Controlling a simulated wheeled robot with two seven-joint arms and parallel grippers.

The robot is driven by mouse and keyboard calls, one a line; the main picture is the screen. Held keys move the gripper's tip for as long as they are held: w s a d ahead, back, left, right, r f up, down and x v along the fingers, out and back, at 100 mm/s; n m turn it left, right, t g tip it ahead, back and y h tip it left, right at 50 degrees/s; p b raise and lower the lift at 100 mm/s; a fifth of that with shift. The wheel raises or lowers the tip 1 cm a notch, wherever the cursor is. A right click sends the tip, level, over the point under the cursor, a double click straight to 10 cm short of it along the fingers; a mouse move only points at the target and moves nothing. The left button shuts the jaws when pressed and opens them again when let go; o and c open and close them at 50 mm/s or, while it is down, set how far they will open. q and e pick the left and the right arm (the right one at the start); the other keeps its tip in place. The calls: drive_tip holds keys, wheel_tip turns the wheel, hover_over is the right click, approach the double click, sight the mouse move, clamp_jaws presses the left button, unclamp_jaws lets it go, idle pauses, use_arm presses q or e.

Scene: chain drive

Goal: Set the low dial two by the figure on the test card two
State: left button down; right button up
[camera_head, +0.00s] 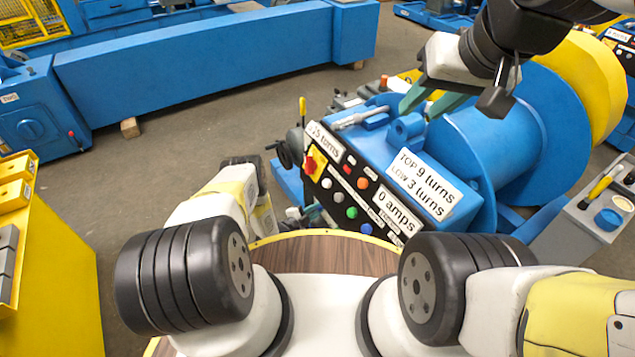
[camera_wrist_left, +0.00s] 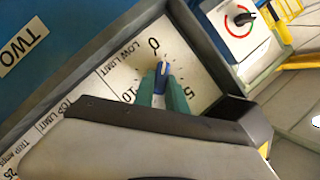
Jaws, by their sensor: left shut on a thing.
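The low dial two (camera_wrist_left: 190,75) is a white face marked LOW LIMIT with 0, 5 and 10, beside a TWO label (camera_wrist_left: 22,47). Its blue knob (camera_wrist_left: 162,70) has a white line pointing close to the 0. My left gripper (camera_wrist_left: 162,95) is shut on this knob, its teal fingers at either side. In the head view my left gripper (camera_head: 312,213) is at the near left side of the blue machine, its fingertips mostly hidden. A card (camera_head: 422,185) on the machine reads TOP 9 turns, LOW 3 turns. My right gripper (camera_head: 428,102) is open and empty above the machine.
The blue machine's panel (camera_head: 345,190) carries several coloured buttons, a red-yellow switch (camera_head: 315,162) and a 0 amps label (camera_head: 398,212). A large blue drum (camera_head: 500,130) stands behind it at right. A yellow cabinet (camera_head: 55,270) is at left.

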use_arm(q)
drive_tip(key=shift+s+f+m+t, duration=0.15)
drive_tip(key=shift+m+t, duration=0.35)
drive_tip(key=shift+m, duration=0.4)
drive_tip(key=c, duration=1.4)
unclamp_jaws()
drive_tip(key=shift+o, duration=0.2)
drive_tip(key=v, duration=0.7)
drive_tip(key=shift+s+a, duration=0.2)
drive_tip(key=shift+s, duration=0.1)
